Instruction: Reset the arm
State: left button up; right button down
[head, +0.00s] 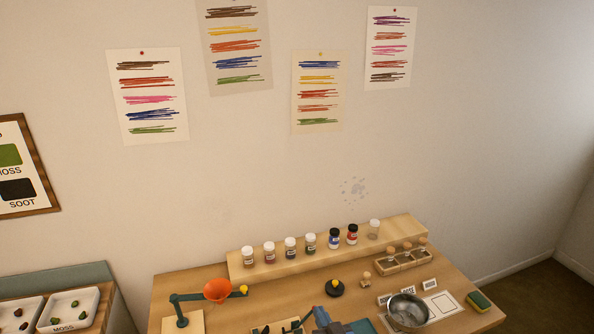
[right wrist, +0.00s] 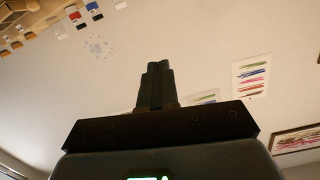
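My right gripper (head: 320,315) shows only in small part at the bottom edge of the head view, in front of the table (head: 168,283). In the right wrist view its two dark fingers (right wrist: 157,85) lie side by side, shut, with nothing seen between them. The wall fills most of that view, with the jars at its top left. My left gripper is not in the head view.
Several jars (head: 290,248) stand on a wooden riser (head: 238,266) at the back. A metal bowl (head: 408,311) and a sponge (head: 479,301) are at the right. White trays (head: 68,309) stand far left.

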jog(key=s+d+f+t+h+b, duration=0.1)
jog(key=s+d+b, duration=0.1)
jog(key=s+d, duration=0.35)
jog(key=s+d+t+h+b, duration=0.1)
jog(key=s+d+t+b, duration=0.15)
jog(key=s, duration=0.65)
jog(key=s+d+f+t+h+b, duration=0.1)
jog(key=s+d+b, duration=0.1)
jog(key=s+d, duration=0.35)
jog(key=s+d+f+m+g+h+b, duration=0.1)
jog(key=s+f+g+h+b, duration=0.1)
jog(key=s+f, duration=0.5)
jog(key=s+b, duration=0.1)
jog(key=s, duration=0.2)
jog(key=shift+s+d+g+b, duration=0.3)
jog(key=shift+d+g, duration=0.05)
jog(key=shift+d, duration=0.05)
